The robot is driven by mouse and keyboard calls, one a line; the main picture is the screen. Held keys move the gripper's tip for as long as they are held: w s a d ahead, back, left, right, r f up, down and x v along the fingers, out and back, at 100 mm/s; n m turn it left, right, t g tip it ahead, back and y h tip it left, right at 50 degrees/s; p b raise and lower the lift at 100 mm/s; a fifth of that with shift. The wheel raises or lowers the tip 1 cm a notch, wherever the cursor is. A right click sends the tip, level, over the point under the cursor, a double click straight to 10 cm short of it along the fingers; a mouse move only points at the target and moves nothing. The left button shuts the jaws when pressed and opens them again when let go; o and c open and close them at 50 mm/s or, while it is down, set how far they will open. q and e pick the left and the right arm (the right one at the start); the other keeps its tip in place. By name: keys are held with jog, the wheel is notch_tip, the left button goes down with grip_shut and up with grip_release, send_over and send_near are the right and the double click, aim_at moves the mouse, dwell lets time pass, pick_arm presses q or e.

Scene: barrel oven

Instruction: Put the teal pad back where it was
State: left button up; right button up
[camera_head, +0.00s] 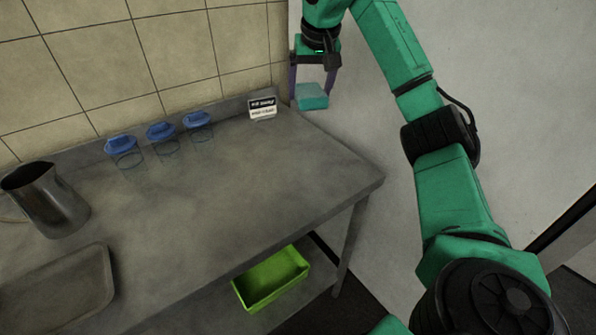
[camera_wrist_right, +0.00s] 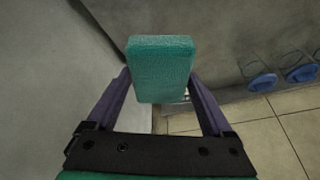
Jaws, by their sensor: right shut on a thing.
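The teal pad (camera_head: 312,97) is held between the fingers of my right gripper (camera_head: 313,88), beyond the far right corner of the metal table (camera_head: 230,205). In the right wrist view the pad (camera_wrist_right: 161,68) sits between the two purple fingers of the right gripper (camera_wrist_right: 160,85), which is shut on it. In the head view the pad is beside the tiled wall's end, over the floor and off the tabletop. My left gripper is not in view.
A small black-and-white sign (camera_head: 262,108) stands at the table's back edge. Three blue-lidded clear containers (camera_head: 161,131) line the back. A metal pitcher (camera_head: 46,198) and a tray (camera_head: 62,290) are at left. A green bin (camera_head: 271,279) sits on the lower shelf. The table's right half is clear.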

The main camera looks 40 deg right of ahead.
jog(key=f, duration=0.2)
jog(key=f+b, duration=0.1)
jog(key=shift+s+d+f, duration=0.15)
jog(key=shift+d+f, duration=0.1)
jog(key=b, duration=0.3)
send_over(309, 165)
jog(key=s, duration=0.2)
notch_tip(309, 165, down, 8)
jog(key=f, duration=0.5)
jog(key=f+b, duration=0.1)
jog(key=f, duration=0.1)
jog(key=shift+w+a+f, duration=0.25)
jog(key=shift+w+f, duration=0.15)
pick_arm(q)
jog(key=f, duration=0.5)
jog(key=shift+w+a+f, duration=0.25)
pick_arm(e)
jog(key=shift+w, duration=0.1)
jog(key=shift+f, duration=0.15)
jog(key=o, duration=1.4)
jog(key=shift+c, duration=0.2)
pick_arm(q)
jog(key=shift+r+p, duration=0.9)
jog(key=shift+p, duration=0.05)
pick_arm(e)
jog(key=v, duration=1.2)
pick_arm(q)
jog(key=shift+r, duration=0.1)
pick_arm(e)
jog(key=shift+r, duration=0.25)
